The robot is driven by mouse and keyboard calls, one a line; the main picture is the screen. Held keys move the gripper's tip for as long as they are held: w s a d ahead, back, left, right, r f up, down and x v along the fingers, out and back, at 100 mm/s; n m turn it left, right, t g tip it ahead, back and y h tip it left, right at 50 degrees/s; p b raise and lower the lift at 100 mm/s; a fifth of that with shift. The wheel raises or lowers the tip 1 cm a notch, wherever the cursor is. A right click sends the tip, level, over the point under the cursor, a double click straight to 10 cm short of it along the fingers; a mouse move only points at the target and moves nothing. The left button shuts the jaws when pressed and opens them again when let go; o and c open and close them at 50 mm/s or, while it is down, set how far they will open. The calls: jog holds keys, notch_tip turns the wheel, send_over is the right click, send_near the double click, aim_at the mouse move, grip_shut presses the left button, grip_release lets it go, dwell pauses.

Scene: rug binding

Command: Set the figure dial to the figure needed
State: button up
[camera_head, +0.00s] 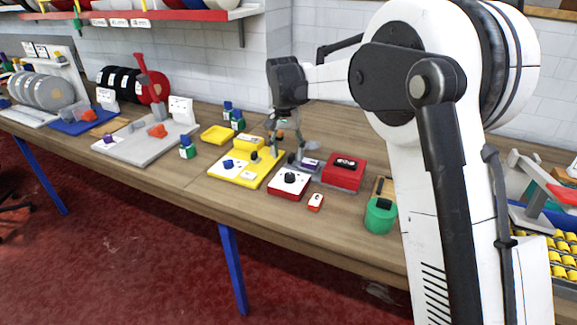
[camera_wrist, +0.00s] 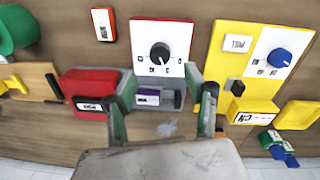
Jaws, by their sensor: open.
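A black round dial knob (camera_wrist: 160,53) sits on a white-topped red box, with small marks around it that are too blurred to read. The same box (camera_head: 287,190) shows in the head view near the table's front. A blue knob (camera_wrist: 280,58) sits on a white panel on the yellow base (camera_wrist: 233,60); it also shows in the head view (camera_head: 228,164). I cannot tell which one is the figure dial. My gripper (camera_wrist: 168,88) is open and empty, its fingers pointing toward the black knob's box, apart from the knob. In the head view my gripper (camera_head: 288,145) is above the table behind that box.
A grey block with a purple label (camera_wrist: 148,97) lies between the fingers in the wrist view. A red box (camera_head: 343,172) stands right of it in the head view. A small orange-red device (camera_head: 315,202), a green cup (camera_head: 380,215) and a yellow tray (camera_head: 216,134) are near.

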notch_tip(320, 180, up, 4)
jog(key=shift+a+f, duration=0.1)
jog(key=shift+f, duration=0.05)
dwell(0.3)
jog(key=s+d+r+n+t, duration=0.1)
jog(key=s+d+r+t, duration=0.1)
jog(key=s+d+r, duration=0.45)
jog(key=s+d+r+t, duration=0.1)
jog(key=s+d+r, duration=0.2)
jog(key=s+d, duration=0.65)
jog(key=s+d+f+t, duration=0.2)
jog(key=s+d+f, duration=0.1)
jog(key=s, duration=0.8)
jog(key=s+d+f+n+t, duration=0.1)
jog(key=s+d+f+t, duration=0.1)
jog(key=s, duration=0.9)
notch_tip(320, 180, down, 2)
jog(key=shift+d+f+y, duration=0.25)
jog(key=shift+d+y, duration=0.05)
jog(key=shift+d, duration=0.4)
